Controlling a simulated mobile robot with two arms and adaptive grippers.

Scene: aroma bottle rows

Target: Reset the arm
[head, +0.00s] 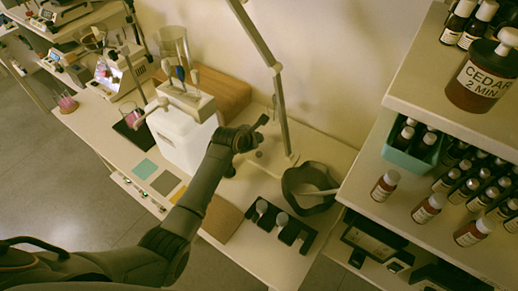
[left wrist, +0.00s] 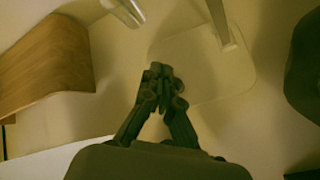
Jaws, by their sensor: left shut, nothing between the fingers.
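My left arm (head: 205,185) reaches in from the lower left over the workbench. Its gripper (head: 262,122) is above the bench, to the right of a white box-shaped container (head: 180,138) and close to the lamp stand. In the left wrist view the gripper (left wrist: 160,75) has its fingertips together with nothing between them. Below it there is the bench top and a pale lamp base (left wrist: 205,85). My right gripper does not show in either view.
A dark round bowl (head: 310,188) and a black holder (head: 283,226) stand right of the arm. A shelf (head: 362,190) with several brown bottles, a large CEDAR jar (head: 484,75) and a green bin (head: 409,152) fills the right. A wooden block (head: 225,92) lies behind.

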